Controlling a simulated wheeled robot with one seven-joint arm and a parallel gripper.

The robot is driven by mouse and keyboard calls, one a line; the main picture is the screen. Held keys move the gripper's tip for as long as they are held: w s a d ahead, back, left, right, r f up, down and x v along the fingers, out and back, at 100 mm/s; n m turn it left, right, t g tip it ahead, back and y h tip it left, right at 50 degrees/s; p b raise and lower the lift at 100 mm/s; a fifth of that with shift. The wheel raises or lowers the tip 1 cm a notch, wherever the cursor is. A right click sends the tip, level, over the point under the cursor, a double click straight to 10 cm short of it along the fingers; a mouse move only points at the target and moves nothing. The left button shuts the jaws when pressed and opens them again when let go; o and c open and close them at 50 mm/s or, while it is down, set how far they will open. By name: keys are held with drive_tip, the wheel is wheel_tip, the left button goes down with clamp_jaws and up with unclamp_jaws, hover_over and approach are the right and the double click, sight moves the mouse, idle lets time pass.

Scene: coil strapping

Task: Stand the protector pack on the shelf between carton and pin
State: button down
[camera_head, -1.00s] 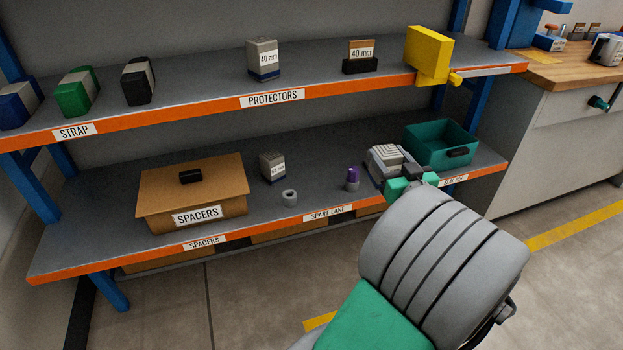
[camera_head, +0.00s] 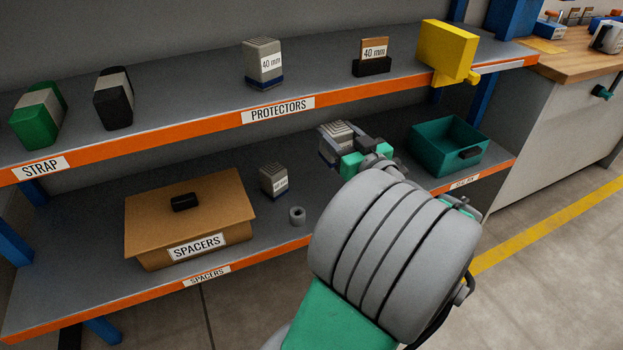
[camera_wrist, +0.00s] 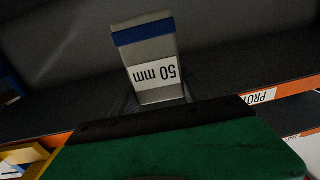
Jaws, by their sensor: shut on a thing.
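My gripper (camera_head: 358,154) is shut on a grey protector pack (camera_head: 336,140) with a dark blue band, held above the lower shelf (camera_head: 95,262). In the wrist view the held pack (camera_wrist: 150,60) shows a white "50 mm" label, upside down in the picture. A brown carton (camera_head: 188,215) labelled SPACERS stands on the lower shelf at the left. A small grey pack (camera_head: 273,181) with a white label and a grey ring (camera_head: 297,215) are on that shelf to its right. The purple pin is not visible now; my arm covers the area where it stood.
The upper shelf (camera_head: 200,88) carries a "40 mm" pack (camera_head: 263,64), a "40 mm" card in a black holder (camera_head: 372,58), strap coils (camera_head: 114,98) and a yellow device (camera_head: 446,52). A teal bin (camera_head: 448,145) stands on the lower shelf at the right.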

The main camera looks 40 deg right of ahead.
sight(323, 152)
drive_tip(key=shift+m+h, duration=0.3)
drive_tip(key=shift+h, duration=0.2)
drive_tip(key=a+f, duration=0.2)
drive_tip(key=a, duration=0.1)
drive_tip(key=a+f, duration=0.1)
drive_tip(key=shift+a, duration=0.2)
drive_tip(key=w+d+f+b, duration=0.2)
drive_tip(key=w+f, duration=0.1)
drive_tip(key=f, duration=0.1)
drive_tip(key=w+d+f+b, duration=0.2)
drive_tip(key=w+d+f, duration=0.1)
drive_tip(key=w+f, duration=0.1)
drive_tip(key=w+d+f+b, duration=0.2)
drive_tip(key=w+d+f, duration=0.1)
drive_tip(key=w+f, duration=0.1)
drive_tip(key=shift+w+d+f+b, duration=0.1)
drive_tip(key=shift+d+f+b, duration=0.05)
drive_tip(key=shift+f+b, duration=0.25)
drive_tip(key=shift+r, duration=0.15)
drive_tip(key=shift+f+b, duration=0.3)
